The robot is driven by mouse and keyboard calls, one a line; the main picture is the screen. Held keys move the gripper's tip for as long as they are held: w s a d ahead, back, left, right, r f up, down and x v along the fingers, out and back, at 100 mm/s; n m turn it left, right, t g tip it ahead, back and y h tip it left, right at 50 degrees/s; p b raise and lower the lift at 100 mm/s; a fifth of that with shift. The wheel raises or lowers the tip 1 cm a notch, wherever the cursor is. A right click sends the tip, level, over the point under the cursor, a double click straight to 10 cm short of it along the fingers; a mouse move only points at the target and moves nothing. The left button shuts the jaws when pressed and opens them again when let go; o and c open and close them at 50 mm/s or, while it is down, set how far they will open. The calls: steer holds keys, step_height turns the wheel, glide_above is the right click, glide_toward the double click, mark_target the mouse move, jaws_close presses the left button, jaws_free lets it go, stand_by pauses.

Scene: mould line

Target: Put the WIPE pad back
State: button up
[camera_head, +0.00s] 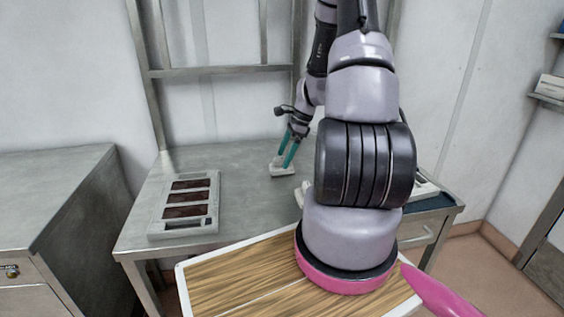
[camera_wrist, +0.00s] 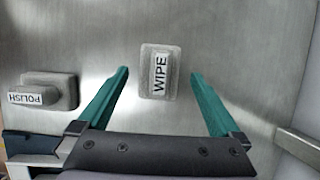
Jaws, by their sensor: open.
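The WIPE pad (camera_wrist: 160,72) is a small grey block with a white label, lying on the metal table top. In the wrist view it sits between the two teal fingers of my gripper (camera_wrist: 160,75), with a gap on both sides. In the head view my gripper (camera_head: 287,150) points down at a pale pad (camera_head: 281,170) on the table, its fingers apart and holding nothing. How high the fingertips are above the table is hard to tell. The POLISH pad (camera_wrist: 48,91) lies to the left in the wrist view, outside the fingers.
A grey tray (camera_head: 155,230) with several dark brown slots stands at the table's left. A wood-topped surface (camera_head: 225,285) with a pale rim is in front. Another pale object (camera_head: 425,187) on a dark blue surface is partly hidden behind my arm.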

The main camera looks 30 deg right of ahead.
steer(key=w+v, duration=0.1)
steer(key=v, duration=0.8)
steer(key=s+a+r+n+t+h, duration=0.1)
steer(key=s+a+r+n, duration=0.3)
steer(key=r, duration=0.5)
steer(key=s+a+r+n+t+h, duration=0.1)
steer(key=s+a+r+n, duration=0.1)
steer(key=a+r+n, duration=0.5)
steer(key=s+a+r+n+t, duration=0.4)
steer(key=s+a+r+n, duration=0.2)
steer(key=s+r, duration=0.5)
steer(key=shift+s+a+r, duration=0.35)
steer(key=shift+s+a, duration=0.1)
steer(key=shift+s, duration=0.8)
